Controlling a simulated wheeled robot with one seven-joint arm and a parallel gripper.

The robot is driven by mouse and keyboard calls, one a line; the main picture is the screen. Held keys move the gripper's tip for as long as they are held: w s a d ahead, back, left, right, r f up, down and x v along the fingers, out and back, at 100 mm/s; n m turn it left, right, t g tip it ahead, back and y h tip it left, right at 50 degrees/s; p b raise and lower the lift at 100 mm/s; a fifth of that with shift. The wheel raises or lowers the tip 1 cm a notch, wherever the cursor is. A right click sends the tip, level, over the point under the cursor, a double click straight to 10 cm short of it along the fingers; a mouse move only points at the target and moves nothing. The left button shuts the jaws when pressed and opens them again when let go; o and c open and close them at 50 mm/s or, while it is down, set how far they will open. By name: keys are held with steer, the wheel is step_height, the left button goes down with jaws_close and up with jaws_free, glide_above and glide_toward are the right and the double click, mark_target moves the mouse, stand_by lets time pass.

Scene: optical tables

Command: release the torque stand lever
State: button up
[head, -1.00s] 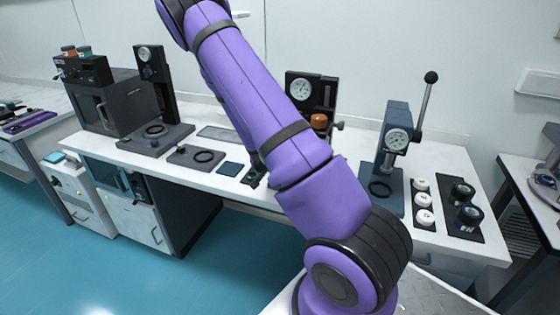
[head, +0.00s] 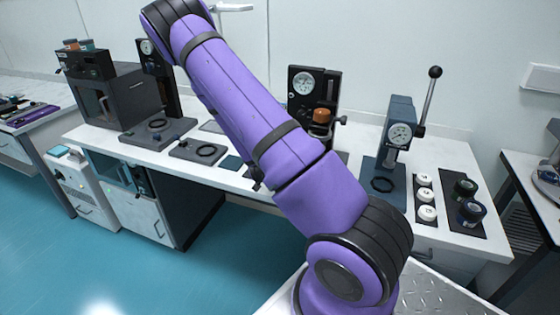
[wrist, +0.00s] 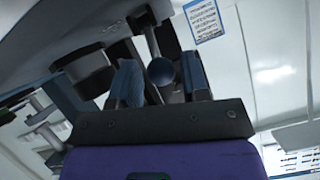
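In the wrist view my gripper (wrist: 161,82) has its two blue-padded fingers apart, one on each side of a dark round knob (wrist: 162,70). Narrow gaps seem to show beside the knob; its depth is hard to judge. In the head view my purple arm hides my gripper. A dark stand with a dial (head: 303,83) and an orange-capped piece (head: 322,115) stands behind my arm, its lower part partly hidden. I cannot tell for sure that the knob belongs to it. At right, a blue-grey stand (head: 400,112) has a raised ball-ended lever (head: 429,100), with nothing touching it.
White-capped jars (head: 425,195) and dark jars (head: 471,211) stand on mats right of the blue-grey stand. A dark dial stand (head: 158,75) and an oven-like box (head: 117,95) are at left. A ring plate (head: 199,150) lies near the bench's front edge.

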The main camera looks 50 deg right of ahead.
steer(key=shift+o, duration=0.7)
steer(key=shift+r, duration=0.1)
steer(key=v, duration=1)
steer(key=shift+a, duration=0.3)
steer(key=shift+s+r, duration=0.1)
